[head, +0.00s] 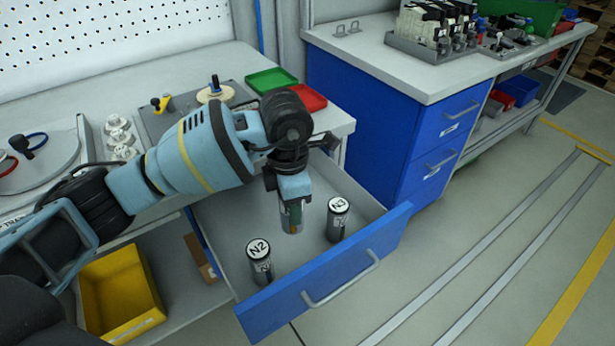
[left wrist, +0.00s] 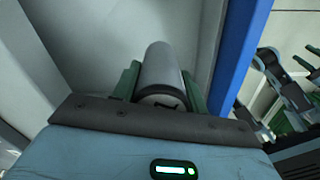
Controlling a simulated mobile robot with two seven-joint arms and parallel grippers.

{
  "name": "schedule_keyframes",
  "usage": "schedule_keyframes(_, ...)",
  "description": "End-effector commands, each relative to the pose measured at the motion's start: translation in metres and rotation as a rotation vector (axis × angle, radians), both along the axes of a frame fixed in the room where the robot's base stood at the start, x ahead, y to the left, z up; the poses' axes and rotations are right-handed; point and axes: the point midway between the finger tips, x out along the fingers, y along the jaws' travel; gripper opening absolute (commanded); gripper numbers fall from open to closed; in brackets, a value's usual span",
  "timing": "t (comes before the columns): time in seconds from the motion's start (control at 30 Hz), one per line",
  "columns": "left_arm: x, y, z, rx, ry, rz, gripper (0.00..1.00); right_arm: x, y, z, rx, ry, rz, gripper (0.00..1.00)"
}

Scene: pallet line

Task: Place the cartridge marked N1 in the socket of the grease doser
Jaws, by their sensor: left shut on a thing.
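My left gripper (head: 292,212) is down in the open drawer, shut on a grey cylindrical cartridge (left wrist: 162,75). In the left wrist view the cartridge sits between the two green fingers. Only part of a dark mark shows on its end, so I cannot read its label. Two more dark cartridges stand upright in the drawer: one marked N2 (head: 259,262) at the near left and one marked N3 (head: 338,219) to the right of my gripper. I cannot make out for sure which thing is the grease doser.
The blue-fronted drawer (head: 325,275) is pulled out from under the bench. On the bench are a green tray (head: 271,80), a red tray (head: 306,98) and several pale fittings (head: 118,133). A yellow bin (head: 122,290) is below. A blue cabinet (head: 370,105) stands to the right.

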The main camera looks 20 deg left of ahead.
Motion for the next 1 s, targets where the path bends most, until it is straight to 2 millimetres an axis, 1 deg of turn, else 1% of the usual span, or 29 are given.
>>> schedule_keyframes(0.03,-0.003,0.003,0.004,0.001,-0.004,-0.101,0.15,0.0,0.0,0.0,0.0,-0.001,0.0,0.36)
schedule_keyframes(0.1,-0.007,0.007,0.008,0.001,-0.007,-0.25,0.15,0.001,0.0,0.001,0.0,-0.002,0.0,0.36)
schedule_keyframes(0.37,-0.025,0.019,0.022,0.006,-0.014,-0.8,0.15,0.002,0.0,0.002,0.001,-0.004,0.0,0.36)
schedule_keyframes(0.8,-0.06,0.039,0.041,0.016,-0.009,-1.721,0.15,0.001,0.0,0.001,0.001,-0.003,0.0,0.36)
schedule_keyframes(0.9,-0.067,0.043,0.044,0.015,-0.007,-1.897,0.15,0.001,0.0,0.001,0.0,-0.002,0.0,0.36)
schedule_keyframes(1.0,-0.073,0.045,0.046,0.015,-0.005,-2.033,0.15,0.0,0.0,0.001,0.0,-0.001,0.0,0.36)
